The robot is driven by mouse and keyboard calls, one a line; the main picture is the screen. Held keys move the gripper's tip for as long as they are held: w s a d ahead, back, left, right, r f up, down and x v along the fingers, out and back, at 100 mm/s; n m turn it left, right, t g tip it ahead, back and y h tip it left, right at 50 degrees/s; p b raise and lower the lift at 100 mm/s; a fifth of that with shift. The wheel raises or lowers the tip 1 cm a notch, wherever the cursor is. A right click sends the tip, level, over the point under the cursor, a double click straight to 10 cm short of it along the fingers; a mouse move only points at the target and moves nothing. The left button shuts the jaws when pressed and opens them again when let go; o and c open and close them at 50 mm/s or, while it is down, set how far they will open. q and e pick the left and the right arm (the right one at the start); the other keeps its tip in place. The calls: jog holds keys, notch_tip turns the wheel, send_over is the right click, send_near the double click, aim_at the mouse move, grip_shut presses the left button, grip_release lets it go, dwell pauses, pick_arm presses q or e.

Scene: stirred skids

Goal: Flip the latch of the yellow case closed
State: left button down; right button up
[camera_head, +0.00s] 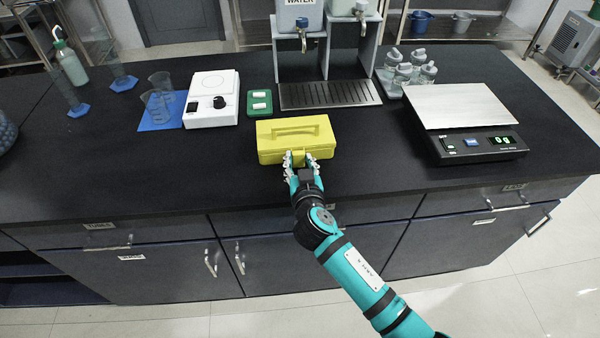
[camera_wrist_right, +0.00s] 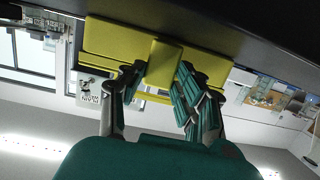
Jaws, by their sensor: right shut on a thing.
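The yellow case (camera_head: 295,137) sits with its lid down on the black bench near the front edge, its handle lying on top. Its yellow latch (camera_head: 300,158) is at the middle of the front face, partly hidden by my fingers. My right gripper (camera_head: 300,160) reaches in from the front and is shut on the latch. In the right wrist view the case (camera_wrist_right: 110,40) appears upside down, and the latch (camera_wrist_right: 163,62) lies between the fingertips of my right gripper (camera_wrist_right: 160,80). I cannot tell whether the latch is fully flat against the case. My left gripper is not in view.
A scale (camera_head: 465,120) stands to the right. The bench on both sides of the case is clear.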

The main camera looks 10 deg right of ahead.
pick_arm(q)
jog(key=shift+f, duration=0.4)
pick_arm(e)
jog(key=o, duration=1.1)
jog(key=shift+o, duration=0.2)
jog(key=v, duration=1.2)
jog(key=shift+f, duration=0.25)
